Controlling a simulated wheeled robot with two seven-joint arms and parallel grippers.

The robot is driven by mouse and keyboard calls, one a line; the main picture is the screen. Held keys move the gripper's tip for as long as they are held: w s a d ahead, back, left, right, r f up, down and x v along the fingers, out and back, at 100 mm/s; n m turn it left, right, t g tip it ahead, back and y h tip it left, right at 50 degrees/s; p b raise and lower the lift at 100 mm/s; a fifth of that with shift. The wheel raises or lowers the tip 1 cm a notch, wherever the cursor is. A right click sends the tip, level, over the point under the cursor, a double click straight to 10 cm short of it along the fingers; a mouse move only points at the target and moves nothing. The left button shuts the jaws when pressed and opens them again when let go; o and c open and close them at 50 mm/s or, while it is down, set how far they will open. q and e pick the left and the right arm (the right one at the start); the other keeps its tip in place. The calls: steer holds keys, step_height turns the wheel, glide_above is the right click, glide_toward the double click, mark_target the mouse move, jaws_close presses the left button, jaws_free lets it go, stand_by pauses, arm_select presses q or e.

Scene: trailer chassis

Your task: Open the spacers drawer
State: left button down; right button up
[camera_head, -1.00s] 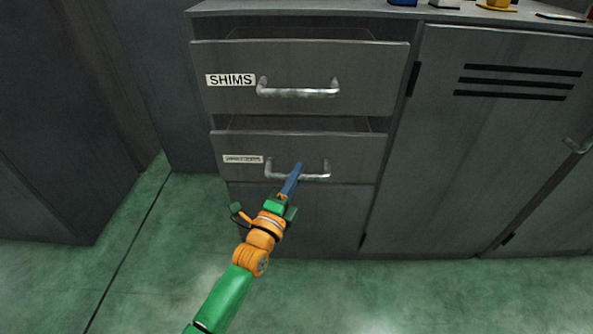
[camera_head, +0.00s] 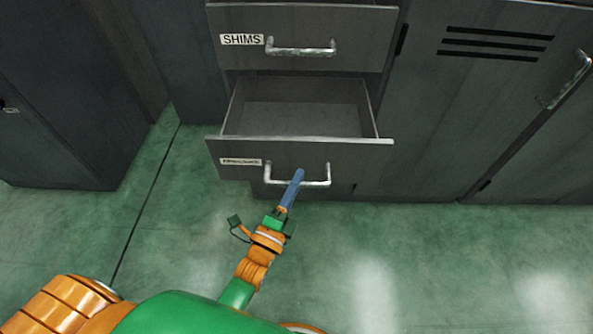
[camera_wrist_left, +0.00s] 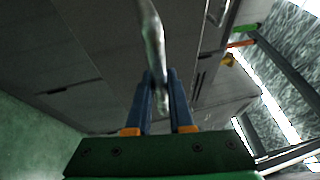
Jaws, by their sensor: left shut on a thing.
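The lower drawer (camera_head: 300,157) is pulled well out in the head view, and its inside (camera_head: 300,108) looks empty. The small white label on its front is too blurred to read. My left gripper (camera_head: 297,174) is shut on that drawer's metal handle (camera_head: 322,182), near the middle of the bar. In the left wrist view the handle (camera_wrist_left: 152,40) runs between the two blue fingers of my left gripper (camera_wrist_left: 160,85). My right gripper is in neither current view.
The drawer marked SHIMS (camera_head: 300,35) is above the open one. A cabinet door with dark slots (camera_head: 470,110) stands to the right and a dark cabinet (camera_head: 60,110) to the left. The green floor (camera_head: 420,260) in front looks clear.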

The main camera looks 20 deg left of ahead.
arm_select(q)
steer(key=shift+s, duration=0.25)
arm_select(e)
steer(key=shift+s+d, duration=0.1)
steer(key=shift+s, duration=0.1)
arm_select(q)
steer(key=c, duration=0.8)
jaws_free()
steer(key=v, duration=0.7)
steer(key=shift+p, duration=0.35)
arm_select(e)
steer(key=shift+s+d+r, duration=0.1)
steer(key=shift+s+d, duration=0.2)
steer(key=shift+s, duration=0.05)
